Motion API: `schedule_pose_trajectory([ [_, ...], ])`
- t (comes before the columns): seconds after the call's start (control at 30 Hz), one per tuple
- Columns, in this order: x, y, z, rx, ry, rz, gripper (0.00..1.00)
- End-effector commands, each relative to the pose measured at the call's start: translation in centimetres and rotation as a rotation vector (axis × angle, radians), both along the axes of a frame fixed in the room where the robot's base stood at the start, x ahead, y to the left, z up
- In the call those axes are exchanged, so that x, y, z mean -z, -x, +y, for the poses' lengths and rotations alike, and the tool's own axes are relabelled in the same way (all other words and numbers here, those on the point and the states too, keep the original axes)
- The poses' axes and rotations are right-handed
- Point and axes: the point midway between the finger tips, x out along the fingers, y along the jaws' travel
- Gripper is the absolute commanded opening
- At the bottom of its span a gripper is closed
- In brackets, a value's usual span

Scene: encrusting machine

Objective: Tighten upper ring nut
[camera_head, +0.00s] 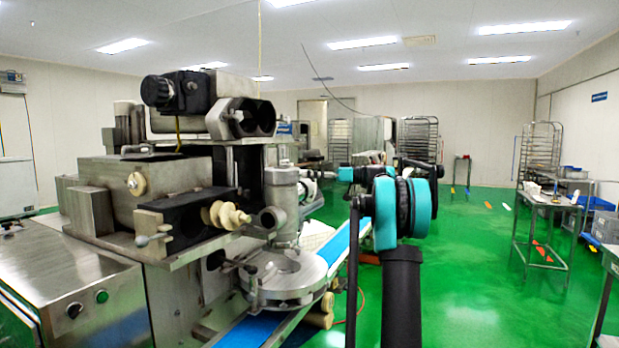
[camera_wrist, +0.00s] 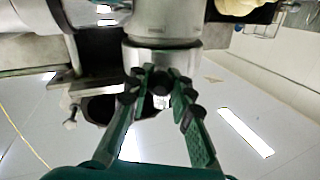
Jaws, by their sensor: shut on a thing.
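The upper ring nut is the smooth metal band (camera_wrist: 165,60) around a pale cylinder in the wrist view. In the head view, the upright metal cylinder (camera_head: 285,212) stands on the machine's front right side, above a round metal flange (camera_head: 288,277). My gripper (camera_wrist: 160,80) has its two green, dark-jointed fingers drawn together at the edge of the ring nut. They are shut on a small part there, largely hidden between the tips. In the head view, my gripper (camera_head: 310,180) reaches in from the right at the upper cylinder, and its fingertips are hard to make out.
The encrusting machine (camera_head: 150,185) fills the left side, with a black block and cream spiral part (camera_head: 228,215) beside the cylinder. A blue conveyor belt (camera_head: 345,245) runs past it. Racks and a steel trolley (camera_head: 548,205) stand to the right. Green floor between is open.

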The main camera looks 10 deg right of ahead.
Motion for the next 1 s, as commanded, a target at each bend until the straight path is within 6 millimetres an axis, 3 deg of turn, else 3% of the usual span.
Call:
schedule_pose_trajectory([
  [0.67,-0.02,-0.5,-0.21,-0.042,-0.001,0.0,0.0],
  [0.7,-0.03,-0.49,-0.21,-0.042,-0.001,0.0,0.24],
  [0.87,-0.02,-0.49,-0.17,-0.043,0.0,0.0,0.43],
  [1.0,-0.01,-0.48,-0.14,-0.043,0.0,0.0,0.43],
])
